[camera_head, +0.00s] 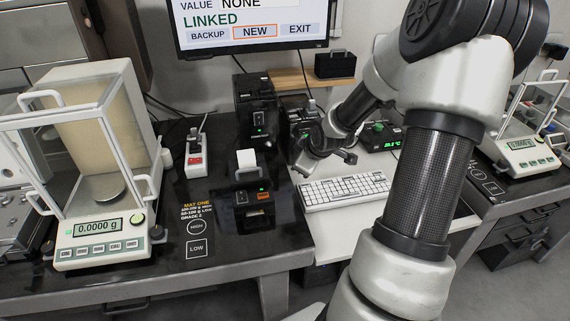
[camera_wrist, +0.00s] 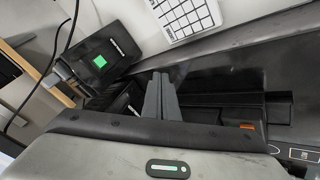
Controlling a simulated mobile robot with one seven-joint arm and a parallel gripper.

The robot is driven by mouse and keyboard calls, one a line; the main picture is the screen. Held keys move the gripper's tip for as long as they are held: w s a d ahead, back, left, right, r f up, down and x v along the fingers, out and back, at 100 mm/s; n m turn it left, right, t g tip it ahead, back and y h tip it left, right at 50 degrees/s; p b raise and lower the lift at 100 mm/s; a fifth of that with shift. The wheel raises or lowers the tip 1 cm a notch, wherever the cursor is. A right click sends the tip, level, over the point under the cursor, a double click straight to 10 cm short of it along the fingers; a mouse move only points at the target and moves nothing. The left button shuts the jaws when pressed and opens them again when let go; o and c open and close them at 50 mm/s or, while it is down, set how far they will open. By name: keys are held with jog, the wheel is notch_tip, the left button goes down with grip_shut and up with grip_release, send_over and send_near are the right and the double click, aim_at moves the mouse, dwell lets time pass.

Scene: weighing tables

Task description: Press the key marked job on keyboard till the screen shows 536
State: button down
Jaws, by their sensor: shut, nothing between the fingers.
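The white keyboard (camera_head: 345,191) lies on the light table in the middle; part of it also shows at the top of the wrist view (camera_wrist: 185,17). I cannot read its key marks, so I cannot tell which key is job. The screen (camera_head: 250,25) at the top reads VALUE NONE and LINKED, with BACKUP, NEW and EXIT below; NEW has an orange frame. The screen's upper part is cut off.
A glass-sided balance (camera_head: 90,227) reading 0.0000 g stands at left. Black devices (camera_head: 255,105) and a label printer (camera_head: 253,200) stand left of the keyboard. A small box with a green display (camera_head: 382,138) is behind it. Another balance (camera_head: 520,145) stands at right.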

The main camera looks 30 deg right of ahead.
jog(key=shift+n+t, duration=0.6)
jog(key=shift+t, duration=0.2)
jog(key=d, duration=0.2)
jog(key=w+d+p, duration=0.1)
jog(key=d, duration=0.1)
jog(key=shift+w+r, duration=0.2)
jog(key=shift+f, duration=0.1)
jog(key=b, duration=0.7)
send_over(305, 185)
jog(key=s, duration=0.1)
notch_tip(305, 185, down, 7)
jog(key=shift+s+r, duration=0.15)
jog(key=shift+r, duration=0.05)
jog(key=shift+f+b, duration=0.6)
jog(key=shift+f, duration=0.4)
jog(key=shift+f, duration=0.1)
jog(key=shift+f, duration=0.35)
